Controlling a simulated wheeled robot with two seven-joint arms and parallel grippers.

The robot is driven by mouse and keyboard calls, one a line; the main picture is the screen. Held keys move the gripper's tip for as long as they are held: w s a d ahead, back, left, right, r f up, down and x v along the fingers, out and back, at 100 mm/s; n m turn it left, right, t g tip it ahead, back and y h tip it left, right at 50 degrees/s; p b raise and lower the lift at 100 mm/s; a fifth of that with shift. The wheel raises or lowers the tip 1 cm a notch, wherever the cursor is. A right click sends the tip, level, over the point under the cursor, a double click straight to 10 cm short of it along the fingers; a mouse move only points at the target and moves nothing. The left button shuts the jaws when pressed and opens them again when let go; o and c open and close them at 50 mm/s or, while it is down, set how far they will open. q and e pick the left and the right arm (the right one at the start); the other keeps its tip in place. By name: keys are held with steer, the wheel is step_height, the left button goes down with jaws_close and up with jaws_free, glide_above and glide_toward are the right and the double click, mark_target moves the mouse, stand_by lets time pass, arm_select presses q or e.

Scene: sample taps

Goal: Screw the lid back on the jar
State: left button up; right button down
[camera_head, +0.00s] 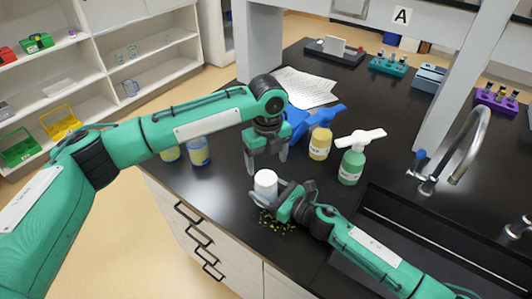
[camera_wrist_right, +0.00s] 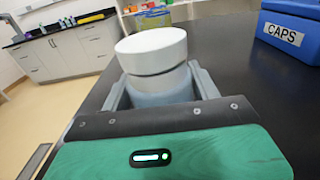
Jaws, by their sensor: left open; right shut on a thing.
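The jar (camera_wrist_right: 160,92) is pale and upright near the counter's front edge, with a white lid (camera_wrist_right: 152,48) on top. A thin dark seam shows between lid and jar; I cannot tell how tight the lid is. In the head view the lid (camera_head: 265,178) shows clearly, while the jar's lower part is mostly hidden by my right gripper. My right gripper (camera_head: 270,194) is shut on the jar, one finger on each side. My left gripper (camera_head: 267,161) is open, pointing down just above the lid, its fingers apart and empty.
Small yellow-green bits (camera_head: 276,224) lie by the counter's front edge. A yellow bottle (camera_head: 319,145) and a green spray bottle (camera_head: 350,167) stand behind right. A blue CAPS box (camera_wrist_right: 290,32) stands behind. Jars (camera_head: 199,152) stand left. The sink (camera_head: 400,225) is right.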

arm_select(q)
steer(key=n, duration=0.5)
steer(key=shift+r, duration=0.15)
steer(key=n, duration=0.4)
steer(key=shift+r+n, duration=0.1)
steer(key=shift+n, duration=0.3)
steer(key=n, duration=0.4)
steer(key=shift+a+r+n, duration=0.1)
steer(key=shift+r+n, duration=0.05)
steer(key=shift+n, duration=0.15)
steer(key=n, duration=0.4)
steer(key=shift+r+n, duration=0.15)
steer(key=shift+n, duration=0.15)
steer(key=n, duration=0.4)
steer(key=shift+r+n, duration=0.15)
steer(key=shift+n, duration=0.25)
steer(key=n, duration=0.4)
steer(key=shift+r+n, duration=0.15)
steer(key=shift+n, duration=0.15)
steer(key=n, duration=0.4)
steer(key=shift+s+r+n, duration=0.1)
steer(key=shift+n, duration=0.2)
steer(key=n, duration=0.3)
steer(key=shift+a+r+n, duration=0.1)
steer(key=shift+n, duration=0.2)
